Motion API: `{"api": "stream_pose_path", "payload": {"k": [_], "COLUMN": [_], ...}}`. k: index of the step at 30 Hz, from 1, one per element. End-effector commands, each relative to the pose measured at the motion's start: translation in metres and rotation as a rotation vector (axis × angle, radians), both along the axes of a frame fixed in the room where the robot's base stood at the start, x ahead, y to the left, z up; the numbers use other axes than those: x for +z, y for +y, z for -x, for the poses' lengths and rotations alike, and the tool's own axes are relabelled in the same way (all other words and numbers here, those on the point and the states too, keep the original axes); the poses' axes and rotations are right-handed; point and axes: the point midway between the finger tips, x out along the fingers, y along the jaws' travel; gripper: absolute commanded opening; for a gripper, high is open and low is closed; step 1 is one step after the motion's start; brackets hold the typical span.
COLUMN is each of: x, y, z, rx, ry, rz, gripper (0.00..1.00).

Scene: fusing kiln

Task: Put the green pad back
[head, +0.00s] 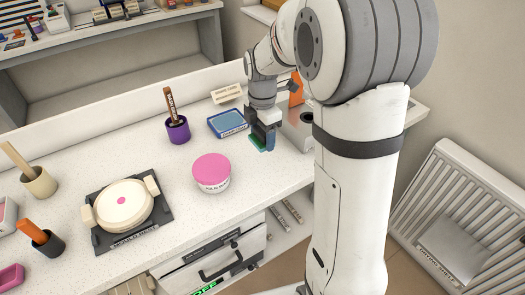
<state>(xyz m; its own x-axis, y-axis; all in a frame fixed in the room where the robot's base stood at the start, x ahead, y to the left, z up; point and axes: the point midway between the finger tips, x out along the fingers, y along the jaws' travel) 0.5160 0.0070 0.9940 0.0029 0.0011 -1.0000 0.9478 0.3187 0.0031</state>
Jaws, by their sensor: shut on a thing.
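My gripper (263,133) is over the back right of the white speckled worktop (160,220), pointing down. It is shut on the green pad (259,146), a small green block with a dark face that shows at the fingertips. The pad is close to the worktop; I cannot tell whether it touches. A blue square tray (217,133) with a light blue inside and a label on its front edge lies just left of my gripper.
A pink-topped round tub (212,172) stands in front of the tray. A purple cup (177,131) holds a brown stick. A white disc on a dark base (125,206) sits left. A small sign card (227,93) stands behind the tray. My arm hides part of the right side.

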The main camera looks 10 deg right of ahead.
Motion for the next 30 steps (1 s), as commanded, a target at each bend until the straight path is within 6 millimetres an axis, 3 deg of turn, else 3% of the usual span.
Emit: {"api": "stream_pose_path", "payload": {"k": [4, 18, 29, 30], "x": [-0.028, -0.078, -0.083, -0.082], "y": [-0.002, -0.003, -0.003, -0.003], "z": [0.001, 0.0, 0.0, 0.0], "rx": [-0.004, -0.006, -0.007, -0.007], "ry": [0.004, 0.003, 0.0, 0.0], "rz": [0.0, 0.0, 0.0, 0.0], "gripper": [0.45, 0.45, 0.45, 0.66]}}
